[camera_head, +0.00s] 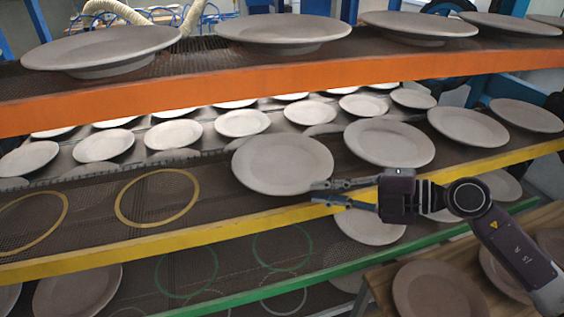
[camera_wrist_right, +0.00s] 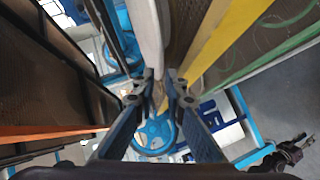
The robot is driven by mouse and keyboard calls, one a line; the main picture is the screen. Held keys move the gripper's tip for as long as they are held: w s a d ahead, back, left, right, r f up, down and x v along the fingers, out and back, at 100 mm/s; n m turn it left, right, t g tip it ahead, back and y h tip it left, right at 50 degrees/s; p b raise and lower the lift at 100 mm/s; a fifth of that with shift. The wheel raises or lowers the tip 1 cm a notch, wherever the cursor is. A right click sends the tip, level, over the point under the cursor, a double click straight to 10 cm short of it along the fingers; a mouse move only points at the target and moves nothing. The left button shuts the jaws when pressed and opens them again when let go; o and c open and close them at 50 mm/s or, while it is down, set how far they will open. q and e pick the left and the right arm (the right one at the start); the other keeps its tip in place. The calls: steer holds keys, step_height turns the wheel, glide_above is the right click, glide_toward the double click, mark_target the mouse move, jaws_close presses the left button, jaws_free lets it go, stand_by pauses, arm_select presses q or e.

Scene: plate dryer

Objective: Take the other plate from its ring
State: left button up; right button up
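A round grey plate (camera_head: 282,163) lies on the yellow-edged middle shelf, to the right of two empty yellow rings (camera_head: 118,203) (camera_head: 1,224). No ring shows around this plate. My right gripper (camera_head: 316,192) reaches in from the right with its fingers drawn close together at the plate's lower right rim. In the right wrist view the plate (camera_wrist_right: 150,35) shows edge-on, its rim between the fingertips (camera_wrist_right: 159,77). The plate looks level with its neighbours. My left gripper is out of view.
Another plate (camera_head: 389,142) stands close to the right on the same shelf, with more beyond. The orange-edged shelf (camera_head: 280,81) above bears several plates. The green-edged shelf (camera_head: 270,292) is below. A wooden surface (camera_head: 378,290) with plates is at lower right.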

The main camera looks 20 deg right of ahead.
mark_target(308, 191)
steer(key=shift+w+a, duration=0.35)
steer(key=shift+a, duration=0.05)
steer(key=shift+w+a+f+p, duration=0.1)
steer(key=shift+w+a+p, duration=0.1)
steer(key=shift+p, duration=0.15)
steer(key=p+x, duration=0.2)
steer(key=x, duration=0.2)
steer(key=shift+w+f, duration=0.1)
steer(key=shift+f, duration=0.05)
steer(key=shift+w+a+f, duration=0.15)
steer(key=shift+w, duration=0.05)
steer(key=shift+s, duration=0.1)
steer(key=shift+c, duration=0.4)
jaws_close()
